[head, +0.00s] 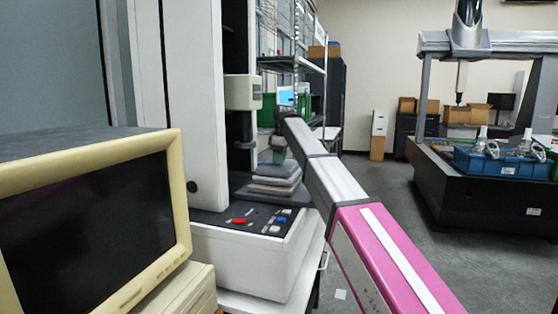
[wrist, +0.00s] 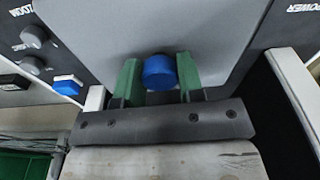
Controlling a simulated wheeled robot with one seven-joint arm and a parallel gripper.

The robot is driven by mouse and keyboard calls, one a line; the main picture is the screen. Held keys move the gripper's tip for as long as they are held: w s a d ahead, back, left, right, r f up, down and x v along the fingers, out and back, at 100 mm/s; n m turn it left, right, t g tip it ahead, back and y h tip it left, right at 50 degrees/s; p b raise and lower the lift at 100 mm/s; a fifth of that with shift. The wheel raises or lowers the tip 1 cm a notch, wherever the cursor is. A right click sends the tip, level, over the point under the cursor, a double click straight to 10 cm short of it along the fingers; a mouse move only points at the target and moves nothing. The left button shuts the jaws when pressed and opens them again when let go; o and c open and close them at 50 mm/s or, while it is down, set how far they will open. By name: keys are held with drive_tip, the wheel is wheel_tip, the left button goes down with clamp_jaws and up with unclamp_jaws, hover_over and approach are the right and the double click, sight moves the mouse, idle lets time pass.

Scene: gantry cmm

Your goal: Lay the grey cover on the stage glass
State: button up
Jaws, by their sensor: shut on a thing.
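The grey cover (wrist: 150,30) is a flat grey plate with a blue round knob (wrist: 158,72) on it. My gripper (wrist: 158,80) has green fingers, one on each side of the knob, and is shut on it. In the head view my gripper (head: 279,155) is above a small stack of grey slabs (head: 275,180) on the machine with the control panel. Which slab is the cover is hard to tell there. The stage glass cannot be made out; the cover and my gripper block the wrist view.
The white machine base (head: 245,260) carries red and blue buttons (head: 240,221) in front of the slabs. In the wrist view, dark knobs (wrist: 34,36) and a blue button (wrist: 67,85) lie left of the cover. A cream monitor (head: 95,220) stands close at left.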

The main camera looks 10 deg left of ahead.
drive_tip(key=shift+f, duration=0.25)
drive_tip(key=o, duration=1)
drive_tip(key=shift+c, duration=0.2)
wheel_tip(320, 180, up, 12)
drive_tip(key=d, duration=0.1)
drive_tip(key=shift+d, duration=0.2)
